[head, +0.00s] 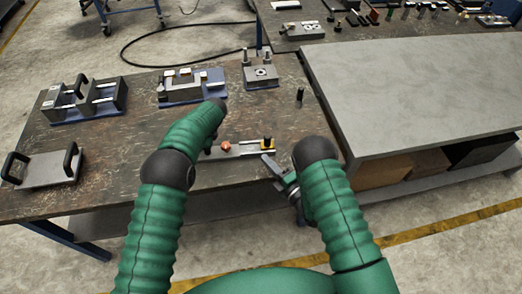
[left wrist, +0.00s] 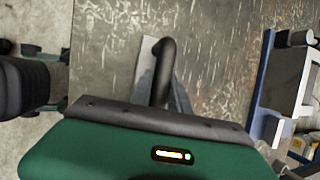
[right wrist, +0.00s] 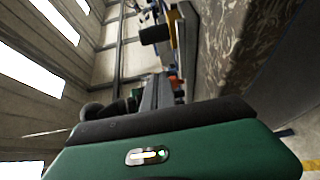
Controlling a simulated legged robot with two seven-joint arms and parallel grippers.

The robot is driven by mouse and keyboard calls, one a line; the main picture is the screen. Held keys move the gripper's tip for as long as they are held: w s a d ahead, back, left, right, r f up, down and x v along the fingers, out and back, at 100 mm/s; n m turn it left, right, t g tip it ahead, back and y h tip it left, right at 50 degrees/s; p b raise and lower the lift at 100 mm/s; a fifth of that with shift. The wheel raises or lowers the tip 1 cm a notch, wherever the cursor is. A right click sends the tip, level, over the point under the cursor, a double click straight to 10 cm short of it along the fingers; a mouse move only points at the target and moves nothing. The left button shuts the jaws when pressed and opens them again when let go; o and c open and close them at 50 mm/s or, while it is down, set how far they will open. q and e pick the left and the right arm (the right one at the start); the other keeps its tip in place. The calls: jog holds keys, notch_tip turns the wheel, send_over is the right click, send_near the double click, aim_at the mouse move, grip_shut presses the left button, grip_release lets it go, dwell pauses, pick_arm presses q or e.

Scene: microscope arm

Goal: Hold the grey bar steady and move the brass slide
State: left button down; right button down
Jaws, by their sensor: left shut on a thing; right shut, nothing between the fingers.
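The grey bar (head: 245,149) lies near the table's front edge in the head view, with an orange-red knob (head: 226,147) on it. The brass slide (head: 267,143), with a dark knob, is at its right end; brass also shows in the right wrist view (right wrist: 173,28). In the left wrist view my left gripper (left wrist: 165,98) is shut on a black curved handle (left wrist: 162,58) at the bar's left end. My right gripper (head: 270,164) is shut and empty, just in front of the slide, apparently apart from it.
On the table (head: 120,150) stand a plate with two black handles (head: 45,169), fixtures on blue bases (head: 192,88) and a small black peg (head: 300,95). A grey-topped bench (head: 420,90) adjoins on the right.

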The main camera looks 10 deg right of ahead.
pick_arm(q)
jog(key=shift+d, duration=0.15)
pick_arm(e)
jog(key=v, duration=0.3)
jog(key=shift+s+d, duration=0.1)
pick_arm(q)
jog(key=c, duration=1.2)
grip_release()
jog(key=shift+o, duration=0.2)
